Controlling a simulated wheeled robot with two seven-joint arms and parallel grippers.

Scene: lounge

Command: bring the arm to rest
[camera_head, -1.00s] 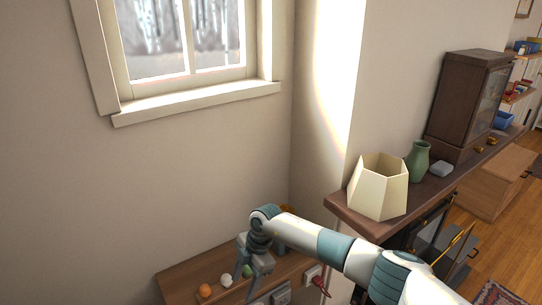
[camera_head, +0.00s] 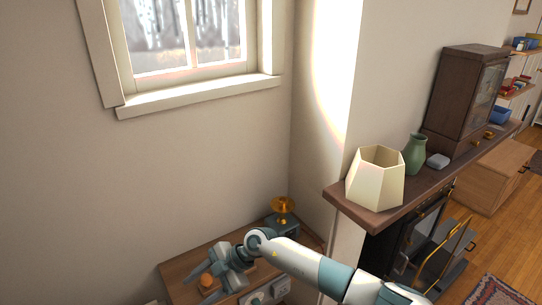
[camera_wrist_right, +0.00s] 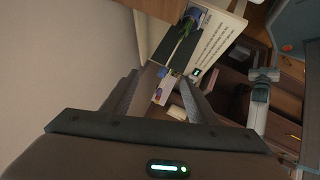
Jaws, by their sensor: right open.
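My right arm (camera_head: 305,262) enters from the lower right in the head view and reaches over the low wooden shelf (camera_head: 180,272). My right gripper (camera_head: 196,288) is open, with its fingers pointing down and left. A small orange ball (camera_head: 206,281) shows between the fingers in that view. I cannot tell whether they touch it, but nothing looks gripped. In the right wrist view the two fingers of the gripper (camera_wrist_right: 162,78) are spread apart, with a small coloured card (camera_wrist_right: 162,88) beyond them. My left gripper is not in view.
A gold-topped object (camera_head: 283,208) stands at the shelf's back corner. The wooden mantel (camera_head: 340,203) holds a cream hexagonal pot (camera_head: 374,180), a green vase (camera_head: 416,155) and a dark cabinet (camera_head: 463,100). The wall below the window is bare.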

